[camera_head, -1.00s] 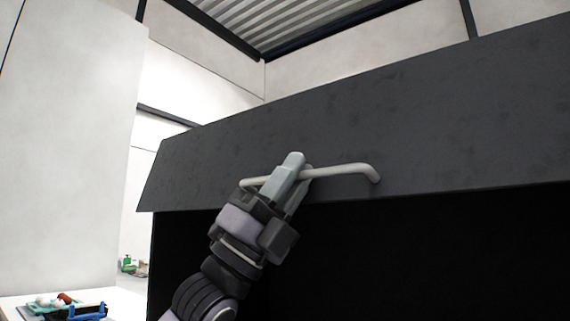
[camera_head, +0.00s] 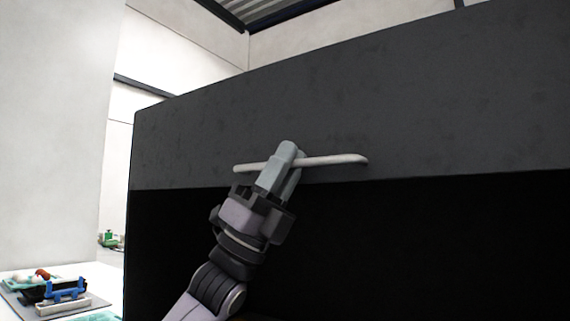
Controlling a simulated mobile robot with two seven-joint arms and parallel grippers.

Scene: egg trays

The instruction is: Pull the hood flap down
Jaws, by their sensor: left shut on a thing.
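The hood flap (camera_head: 400,105) is a wide dark grey panel across the upper middle and right of the head view. A pale bar handle (camera_head: 335,160) is fixed near its lower edge. My left gripper (camera_head: 283,160) is shut around the handle, left of the handle's right end. The fingers hide part of the bar. Below the flap the dark opening of the hood (camera_head: 420,250) shows, and its inside is too black to make out. My right gripper is not in view.
At the lower left a white table (camera_head: 95,268) bears a grey tray with a blue rack (camera_head: 66,291) and small white and red items. Small green items (camera_head: 109,238) stand farther back. A pale wall (camera_head: 60,130) rises at the left.

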